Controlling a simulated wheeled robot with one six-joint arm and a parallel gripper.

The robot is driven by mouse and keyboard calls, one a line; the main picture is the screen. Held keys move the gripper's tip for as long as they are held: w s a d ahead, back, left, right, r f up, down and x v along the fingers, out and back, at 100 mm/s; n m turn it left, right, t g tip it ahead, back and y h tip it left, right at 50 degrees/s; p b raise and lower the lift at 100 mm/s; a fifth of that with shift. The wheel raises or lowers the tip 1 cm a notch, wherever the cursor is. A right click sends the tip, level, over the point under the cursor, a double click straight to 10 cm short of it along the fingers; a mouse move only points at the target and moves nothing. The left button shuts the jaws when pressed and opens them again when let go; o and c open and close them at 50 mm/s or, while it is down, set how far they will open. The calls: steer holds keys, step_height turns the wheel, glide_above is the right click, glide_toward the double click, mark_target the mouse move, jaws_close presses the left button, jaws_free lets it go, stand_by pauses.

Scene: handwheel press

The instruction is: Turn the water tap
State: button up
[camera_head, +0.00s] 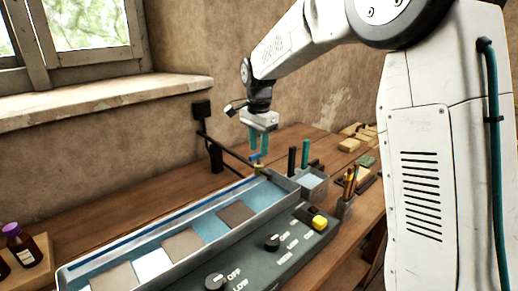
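My gripper (259,149) points down with teal fingers over the far end of a long metal water tray (142,245). A small brass tap (259,170) is just below the fingertips, at the end of a dark pipe. A small blue part shows at the fingertips. I cannot tell if it is the tap's handle or part of a finger, or whether the fingers touch the tap. The fingers look slightly apart, but their exact opening is too small to judge.
A dark control panel (262,262) with black knobs and a yellow button (320,222) runs along the tray's front. Dark and teal upright handles (305,153) stand right of the tap. A tool holder (345,205) is further right. Brown bottles (20,245) stand at the left.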

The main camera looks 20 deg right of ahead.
steer(key=shift+f, duration=0.75)
jaws_close()
